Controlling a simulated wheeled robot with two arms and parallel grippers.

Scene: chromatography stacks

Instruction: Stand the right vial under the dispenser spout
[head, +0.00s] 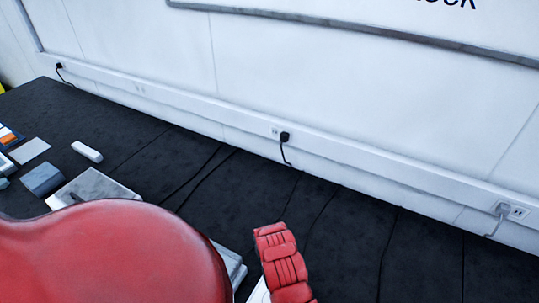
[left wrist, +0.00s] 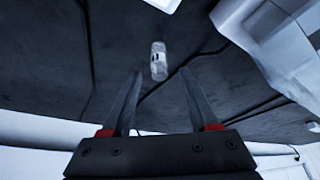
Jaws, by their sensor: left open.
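A small pale vial (left wrist: 158,60) with a dark mark on its side shows in the left wrist view, on the dark bench top. It is centred just beyond the fingertips of my left gripper (left wrist: 159,72). The gripper is open, with one finger on either side of the line to the vial, and nothing is between the fingers. I cannot tell whether this is the right vial. No dispenser spout can be made out for certain. In the head view my red arm hides much of the near bench, and neither gripper shows there.
A large white body (left wrist: 275,45) stands at the right in the left wrist view. In the head view, a white flat-topped device (head: 95,190), a grey block (head: 42,179) and a small white item (head: 87,151) lie at left. Cables cross the black bench (head: 350,240) below the wall.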

